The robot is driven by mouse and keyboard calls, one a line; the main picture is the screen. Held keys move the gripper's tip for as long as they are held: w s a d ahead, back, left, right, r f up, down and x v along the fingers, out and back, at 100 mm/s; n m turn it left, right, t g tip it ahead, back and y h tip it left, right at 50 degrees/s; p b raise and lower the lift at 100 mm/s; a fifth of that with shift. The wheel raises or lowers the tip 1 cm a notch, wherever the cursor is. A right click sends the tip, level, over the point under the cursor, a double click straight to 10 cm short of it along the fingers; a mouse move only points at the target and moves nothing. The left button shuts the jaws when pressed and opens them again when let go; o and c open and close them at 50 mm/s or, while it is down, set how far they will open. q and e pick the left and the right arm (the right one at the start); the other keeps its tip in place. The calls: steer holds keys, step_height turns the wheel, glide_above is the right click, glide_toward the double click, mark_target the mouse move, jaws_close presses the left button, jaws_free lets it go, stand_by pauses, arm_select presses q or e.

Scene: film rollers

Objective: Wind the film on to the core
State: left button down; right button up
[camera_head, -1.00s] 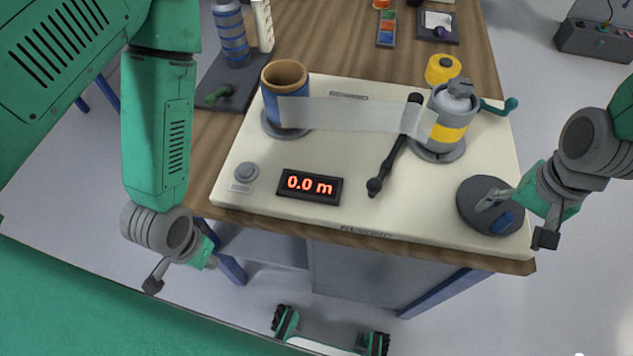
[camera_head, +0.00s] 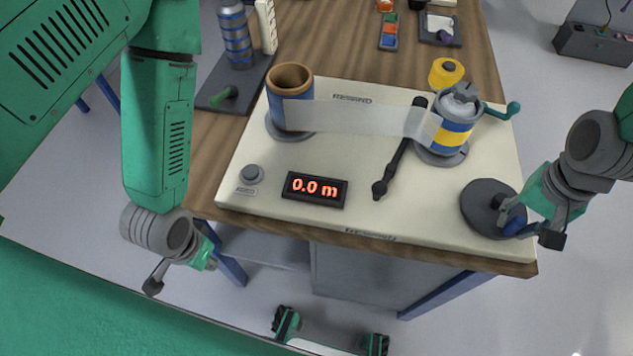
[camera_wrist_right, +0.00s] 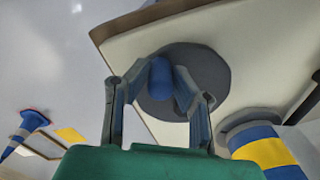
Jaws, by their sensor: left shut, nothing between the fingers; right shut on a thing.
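A tan-rimmed tube with a blue outside (camera_head: 291,82) stands upright on a round base at the left of the cream board (camera_head: 300,225). A translucent film strip (camera_head: 355,118) runs from it to a blue-and-yellow banded roller (camera_head: 454,135) at the right. A display (camera_head: 315,189) reads 0.0 m. A dark round disc (camera_head: 480,207) with a blue knob (camera_wrist_right: 160,70) is at the board's front right corner. My right gripper (camera_head: 511,215) is shut on the blue knob; it also shows in the right wrist view (camera_wrist_right: 156,92). My left gripper (camera_head: 210,262) is shut and empty, off the board's front left.
A black lever (camera_head: 397,158) lies between tube and roller. A green crank (camera_head: 502,110) sticks out beside the roller. A grey button (camera_head: 251,173) is at the front left. A yellow spool (camera_head: 446,73) stands behind the board; a banded bottle (camera_head: 235,38) is at the back left.

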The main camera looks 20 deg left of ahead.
steer(key=shift+w+d, duration=0.1)
steer(key=shift+d, duration=0.2)
steer(key=shift+w+d+r+p, duration=0.1)
steer(key=shift+w+d+p, duration=0.25)
steer(key=shift+w+d, duration=0.45)
steer(key=shift+d, duration=0.1)
